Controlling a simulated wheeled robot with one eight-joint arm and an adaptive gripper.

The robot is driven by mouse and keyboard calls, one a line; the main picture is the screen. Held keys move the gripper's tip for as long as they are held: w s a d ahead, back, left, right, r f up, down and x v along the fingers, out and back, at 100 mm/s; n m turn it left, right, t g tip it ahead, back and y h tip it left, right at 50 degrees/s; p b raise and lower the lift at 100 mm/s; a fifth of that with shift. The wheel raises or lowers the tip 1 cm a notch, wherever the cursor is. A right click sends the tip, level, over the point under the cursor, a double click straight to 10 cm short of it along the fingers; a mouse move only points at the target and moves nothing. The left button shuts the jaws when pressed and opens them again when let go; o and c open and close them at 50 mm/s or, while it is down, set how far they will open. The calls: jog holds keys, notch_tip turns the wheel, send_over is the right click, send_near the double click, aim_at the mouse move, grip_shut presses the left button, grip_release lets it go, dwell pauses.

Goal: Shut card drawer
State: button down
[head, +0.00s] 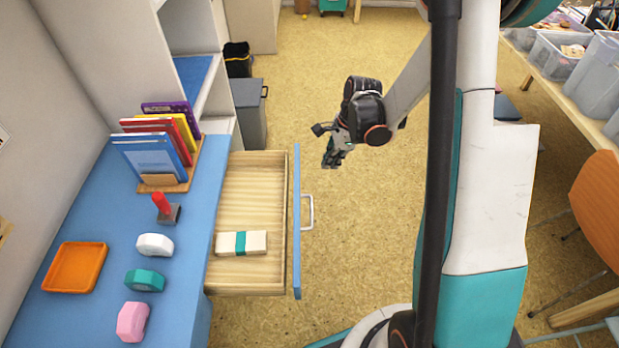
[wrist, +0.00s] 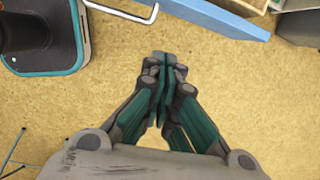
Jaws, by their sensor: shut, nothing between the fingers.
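The card drawer (head: 252,280) is pulled out from the blue-topped cabinet in the head view. It has a blue front (head: 296,235) and a pale metal handle (head: 308,212) on its outer face. A banded stack of cards (head: 240,243) lies inside it. My gripper (head: 330,162) is shut and empty, above the floor beyond the drawer's far outer corner, apart from the handle. In the wrist view, my gripper (wrist: 163,60) points over bare floor. The drawer front (wrist: 215,18) and handle (wrist: 140,10) show at the top edge there.
A grey bin (head: 249,112) stands behind the drawer. The floor right of the drawer is clear up to my base.

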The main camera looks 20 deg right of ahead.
jog(key=w+a+f+m+b, duration=0.1)
jog(key=a+f+b, duration=0.4)
jog(key=f, duration=0.7)
jog(key=shift+w+a+b, duration=0.25)
jog(key=shift+w+b, duration=0.1)
jog(key=shift+w, duration=0.35)
jog(key=shift+w+a+f, duration=0.1)
